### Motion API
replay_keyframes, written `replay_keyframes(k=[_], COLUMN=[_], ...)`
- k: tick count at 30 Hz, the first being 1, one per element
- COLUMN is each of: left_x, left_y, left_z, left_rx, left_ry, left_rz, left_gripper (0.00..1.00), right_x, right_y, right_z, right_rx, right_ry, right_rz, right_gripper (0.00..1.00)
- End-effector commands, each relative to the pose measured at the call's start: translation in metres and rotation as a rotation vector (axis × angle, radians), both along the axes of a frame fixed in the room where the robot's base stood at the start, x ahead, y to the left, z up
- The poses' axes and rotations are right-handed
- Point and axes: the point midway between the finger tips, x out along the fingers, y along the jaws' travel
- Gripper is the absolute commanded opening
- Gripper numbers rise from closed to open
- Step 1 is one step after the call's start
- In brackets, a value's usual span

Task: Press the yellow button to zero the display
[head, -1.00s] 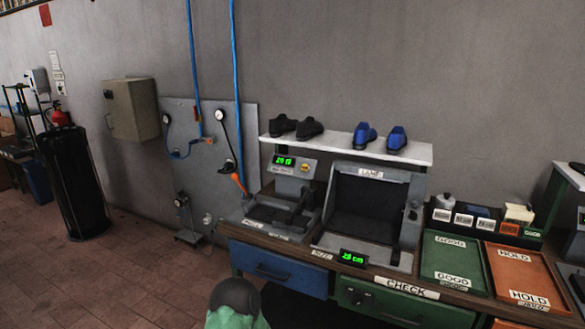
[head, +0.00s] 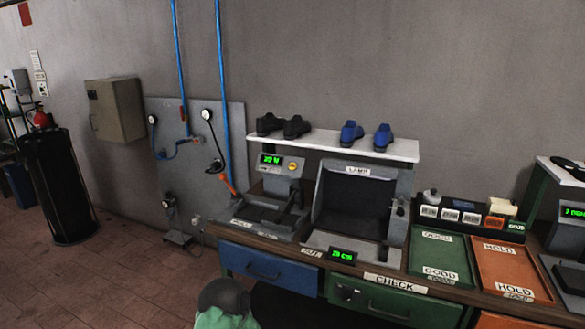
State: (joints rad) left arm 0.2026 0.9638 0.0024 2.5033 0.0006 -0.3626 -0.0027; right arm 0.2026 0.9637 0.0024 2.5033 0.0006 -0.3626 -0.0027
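The yellow button (head: 293,166) is a small round knob on the upper right of the grey heel press's head. A lit display with green digits (head: 271,159) sits just left of it, too small to read surely. The grey press (head: 272,207) stands on the left part of the bench, with a dark base below its head. Neither of my grippers shows in the head view, and nothing visible touches the button.
A white shelf (head: 335,145) above the press carries black and blue shoes. A lamp box (head: 352,200) stands right of the press. Green (head: 412,260) and orange (head: 488,285) trays lie further right. Brick floor (head: 120,285) is open at left. A dark rounded shape over green is at bottom.

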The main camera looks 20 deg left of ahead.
Motion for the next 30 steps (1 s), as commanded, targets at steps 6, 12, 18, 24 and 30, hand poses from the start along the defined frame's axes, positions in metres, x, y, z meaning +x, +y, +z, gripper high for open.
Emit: replay_keyframes(k=[6, 12, 18, 24, 30], left_x=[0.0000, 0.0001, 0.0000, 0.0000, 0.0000], left_y=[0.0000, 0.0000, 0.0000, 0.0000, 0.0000], left_z=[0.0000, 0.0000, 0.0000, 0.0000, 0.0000], left_rx=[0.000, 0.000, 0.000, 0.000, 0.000], left_ry=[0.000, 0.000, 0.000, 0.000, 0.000], left_rz=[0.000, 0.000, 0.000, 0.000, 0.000], left_gripper=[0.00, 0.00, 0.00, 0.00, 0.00], right_x=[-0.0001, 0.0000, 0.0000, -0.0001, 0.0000], right_y=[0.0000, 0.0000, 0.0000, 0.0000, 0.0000], right_z=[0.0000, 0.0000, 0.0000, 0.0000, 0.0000], right_rx=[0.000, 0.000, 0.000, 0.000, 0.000], right_ry=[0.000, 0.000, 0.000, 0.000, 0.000], right_rz=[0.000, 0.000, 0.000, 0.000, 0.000], right_gripper=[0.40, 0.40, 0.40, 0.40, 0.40])
